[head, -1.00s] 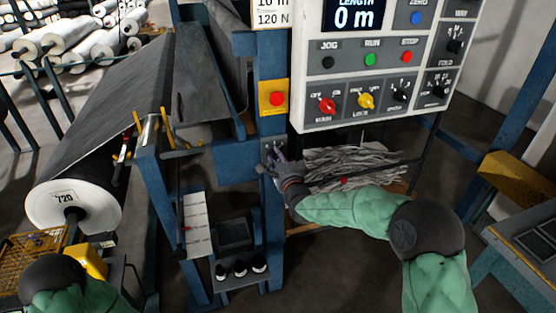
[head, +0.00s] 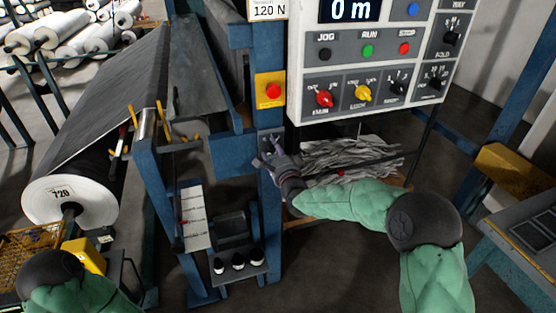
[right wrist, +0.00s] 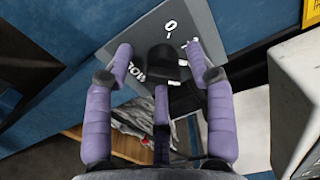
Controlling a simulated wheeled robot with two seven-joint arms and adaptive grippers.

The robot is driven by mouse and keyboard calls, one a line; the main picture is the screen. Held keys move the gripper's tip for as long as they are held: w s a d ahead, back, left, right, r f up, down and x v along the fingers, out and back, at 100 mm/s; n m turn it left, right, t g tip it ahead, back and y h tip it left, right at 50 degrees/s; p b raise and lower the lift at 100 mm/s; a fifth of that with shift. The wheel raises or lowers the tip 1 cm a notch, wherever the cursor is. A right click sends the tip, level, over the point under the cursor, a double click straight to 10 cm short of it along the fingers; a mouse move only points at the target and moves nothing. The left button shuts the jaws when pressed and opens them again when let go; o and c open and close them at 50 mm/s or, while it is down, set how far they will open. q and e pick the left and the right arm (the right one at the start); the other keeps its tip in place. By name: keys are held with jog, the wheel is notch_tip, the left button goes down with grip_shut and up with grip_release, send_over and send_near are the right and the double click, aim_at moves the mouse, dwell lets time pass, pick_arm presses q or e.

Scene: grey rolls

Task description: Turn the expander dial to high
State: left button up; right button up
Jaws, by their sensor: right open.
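A small grey plate (head: 272,136) is fixed on the blue post below the yellow box with a red button. In the right wrist view the plate (right wrist: 140,38) carries a black dial knob (right wrist: 168,62), with a "0" mark above it and partly hidden lettering at its lower left. My right gripper (head: 270,156) is at the plate. In the right wrist view its purple fingers (right wrist: 162,75) are spread open around the knob; contact cannot be told. The fingers hide part of the dial, so its setting is unclear. My left gripper is out of view.
A control panel (head: 382,70) with buttons and knobs hangs just right of the post. A red stop button (head: 273,91) sits above the plate. Grey shredded strips (head: 350,158) lie behind my right forearm.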

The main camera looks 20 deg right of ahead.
jog(key=s, duration=1.1)
jog(key=shift+s+d, duration=0.2)
jog(key=shift+s, duration=0.15)
jog(key=shift+f, duration=0.15)
jog(key=s+a+f+n+g+y+p, duration=0.1)
jog(key=s+a+f+n+g, duration=0.15)
jog(key=f, duration=0.55)
jog(key=s+a+f+n+g+p, duration=0.1)
jog(key=s+f+n+g+p, duration=0.2)
jog(key=f, duration=0.5)
jog(key=s+a+f+n+g+y, duration=0.1)
jog(key=s+a+f+n+g, duration=0.2)
jog(key=f, duration=0.5)
jog(key=s+a+f+n+g+p, duration=0.1)
jog(key=s+f+n+g, duration=0.1)
jog(key=s, duration=0.5)
jog(key=s+a+f+n+g+y+p, duration=0.1)
jog(key=s+f+n+g, duration=0.1)
jog(key=s+f+g, duration=0.2)
jog(key=s+a+f+n+g+p, duration=0.1)
jog(key=s+a+f+n+g, duration=0.1)
jog(key=s+f, duration=0.4)
jog(key=s+n+g, duration=0.1)
jog(key=s, duration=0.3)
jog(key=shift+s+f, duration=0.3)
jog(key=shift+f, duration=0.05)
